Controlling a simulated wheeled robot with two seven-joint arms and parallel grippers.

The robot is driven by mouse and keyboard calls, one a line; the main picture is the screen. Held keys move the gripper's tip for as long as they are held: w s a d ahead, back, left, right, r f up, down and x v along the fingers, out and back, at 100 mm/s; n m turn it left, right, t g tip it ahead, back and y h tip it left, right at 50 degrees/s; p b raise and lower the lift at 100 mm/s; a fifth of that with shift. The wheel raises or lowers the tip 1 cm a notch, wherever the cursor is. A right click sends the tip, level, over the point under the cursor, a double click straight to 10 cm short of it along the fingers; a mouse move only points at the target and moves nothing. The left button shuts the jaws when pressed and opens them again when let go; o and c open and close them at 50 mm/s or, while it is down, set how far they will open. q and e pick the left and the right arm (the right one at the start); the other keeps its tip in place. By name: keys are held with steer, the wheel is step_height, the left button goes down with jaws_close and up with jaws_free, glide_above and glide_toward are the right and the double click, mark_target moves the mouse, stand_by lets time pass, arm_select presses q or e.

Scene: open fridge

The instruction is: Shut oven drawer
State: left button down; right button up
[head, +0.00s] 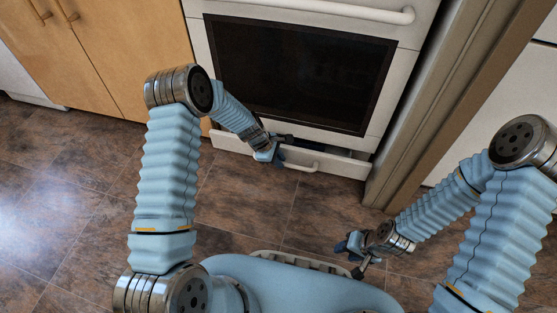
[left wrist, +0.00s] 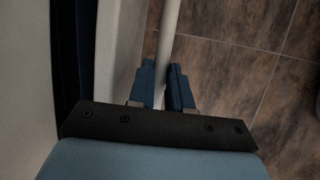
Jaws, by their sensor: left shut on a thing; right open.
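The white oven drawer (head: 340,164) is at the bottom of the oven, below the dark oven door (head: 295,75). It stands slightly pulled out, with a dark gap along its top. My left gripper (head: 279,157) is at the drawer front, near the left end of the drawer handle (head: 315,168). In the left wrist view, the gripper fingers (left wrist: 167,85) lie on both sides of the pale handle bar (left wrist: 170,30) and are shut on it. My right gripper (head: 352,247) is open and empty above the floor, apart from the drawer.
Wooden cabinets (head: 110,50) stand left of the oven. A tall grey-beige panel edge (head: 440,90) stands close to the right of the drawer. The brown tiled floor (head: 240,205) is clear in front of the drawer.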

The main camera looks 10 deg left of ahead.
arm_select(q)
steer(key=c, duration=1.1)
jaws_free()
steer(key=shift+o, duration=0.2)
steer(key=p+v, duration=0.2)
steer(key=v, duration=1.1)
steer(key=shift+a+r+p, duration=0.2)
steer(key=shift+r+p, duration=0.15)
steer(key=shift+p, duration=0.05)
